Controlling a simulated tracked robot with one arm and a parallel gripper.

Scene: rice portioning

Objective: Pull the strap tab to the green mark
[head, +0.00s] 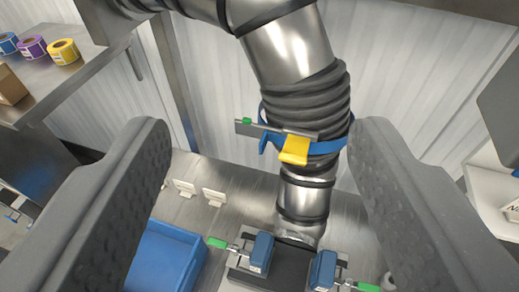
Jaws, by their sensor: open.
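A blue strap (337,143) wraps around the ribbed dark sleeve (308,105) of a shiny metal pipe. A yellow tab (295,150) hangs at the front of the strap, beside the right part of a thin grey bar (272,130). A small green mark (246,121) sits near the bar's left end, with a gap between it and the yellow tab. My gripper (258,128) is open, its two dark padded fingers wide apart on either side of the pipe and strap. Neither finger appears to touch the tab.
A blue bin (168,258) stands below left. Below the pipe are blue clamps (262,253) with green handles (217,243). A metal shelf at upper left holds tape rolls (63,51) and a cardboard box (9,86). A white corrugated wall (412,60) stands behind.

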